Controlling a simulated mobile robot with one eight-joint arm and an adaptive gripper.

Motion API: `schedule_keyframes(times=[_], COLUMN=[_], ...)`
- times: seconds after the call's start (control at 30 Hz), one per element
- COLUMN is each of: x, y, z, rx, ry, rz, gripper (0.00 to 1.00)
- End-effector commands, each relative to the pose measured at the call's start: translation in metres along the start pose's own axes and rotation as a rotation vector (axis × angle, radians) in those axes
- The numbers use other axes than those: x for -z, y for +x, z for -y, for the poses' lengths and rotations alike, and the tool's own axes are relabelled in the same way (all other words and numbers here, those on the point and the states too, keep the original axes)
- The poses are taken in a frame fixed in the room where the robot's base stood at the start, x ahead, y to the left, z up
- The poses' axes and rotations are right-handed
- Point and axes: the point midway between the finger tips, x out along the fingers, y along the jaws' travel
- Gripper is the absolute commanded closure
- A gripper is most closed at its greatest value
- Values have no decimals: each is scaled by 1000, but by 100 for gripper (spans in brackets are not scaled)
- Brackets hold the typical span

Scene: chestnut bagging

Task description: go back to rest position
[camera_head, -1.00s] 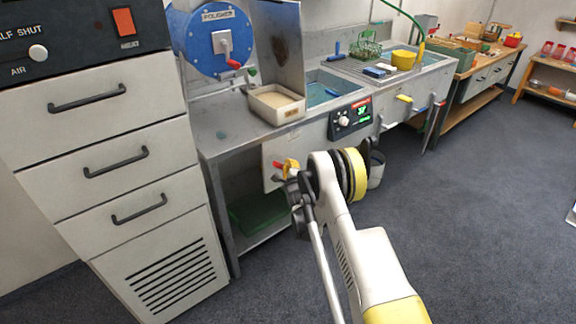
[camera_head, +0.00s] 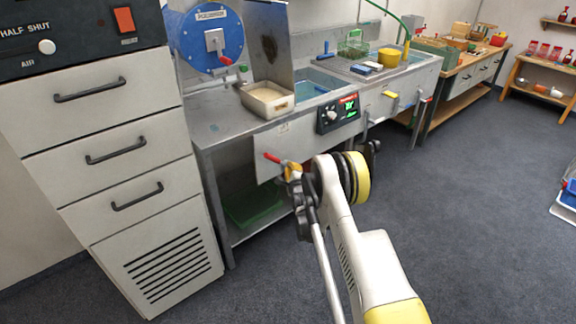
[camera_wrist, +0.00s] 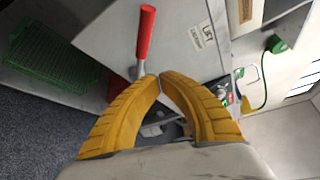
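My gripper (camera_wrist: 160,78) has two curved yellow fingers whose tips meet in the wrist view, with nothing seen between them. In the head view my gripper (camera_head: 291,168) is small and partly hidden by my wrist, in front of the metal bench. A red-handled lever (camera_wrist: 145,35) lies just beyond the fingertips in the wrist view. Its metal shank passes close to the left fingertip; I cannot tell whether they touch. The red handle also shows in the head view (camera_head: 271,157), left of my gripper.
A drawer cabinet (camera_head: 110,150) stands close on the left. The bench carries a cream tray (camera_head: 267,99) and a blue polisher drum (camera_head: 208,45). A green crate (camera_head: 253,206) sits below; it also shows in the wrist view (camera_wrist: 55,58). Open carpet (camera_head: 470,210) lies to the right.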

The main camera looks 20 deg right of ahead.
Motion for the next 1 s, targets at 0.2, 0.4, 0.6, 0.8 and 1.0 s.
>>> schedule_keyframes(times=[0.2, 0.4, 0.6, 0.8, 1.0], x=[3, 3, 3, -12, -59], y=[0, 0, 0, -4, -34], z=[-3, -3, -3, 22, 97], rx=[0, 0, 0, -28, -128], ry=[-2, -1, -1, -69, -315], rz=[1, 0, 0, -1, 7], gripper=[100, 100, 100, 100, 100])
